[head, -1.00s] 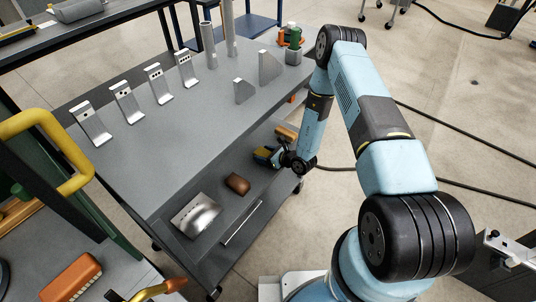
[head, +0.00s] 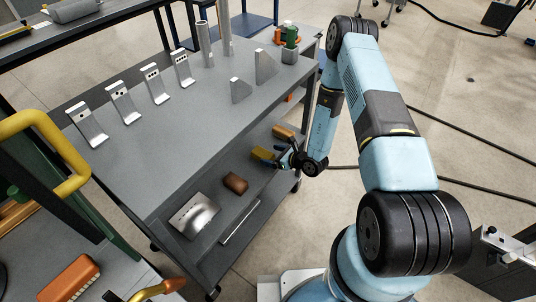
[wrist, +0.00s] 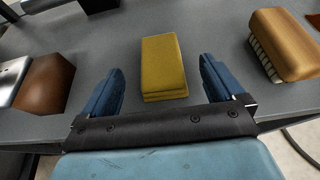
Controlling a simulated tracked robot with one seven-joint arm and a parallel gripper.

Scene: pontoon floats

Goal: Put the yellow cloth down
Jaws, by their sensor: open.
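The yellow cloth (wrist: 163,66) is a folded block lying on the grey lower shelf (wrist: 210,38) of the cart. In the head view the cloth (head: 263,154) is small and partly hidden by my gripper (head: 283,157). In the wrist view my gripper (wrist: 162,88) is open, with its blue fingers on either side of the near part of the cloth. Gaps show between the cloth and both fingers, so they do not touch it.
A wooden-backed brush (wrist: 284,45) lies right of the cloth and a brown block (wrist: 45,84) left of it. A bent metal piece (head: 195,215) sits further along the shelf. The upper cart top (head: 165,130) overhangs the shelf and holds several metal brackets.

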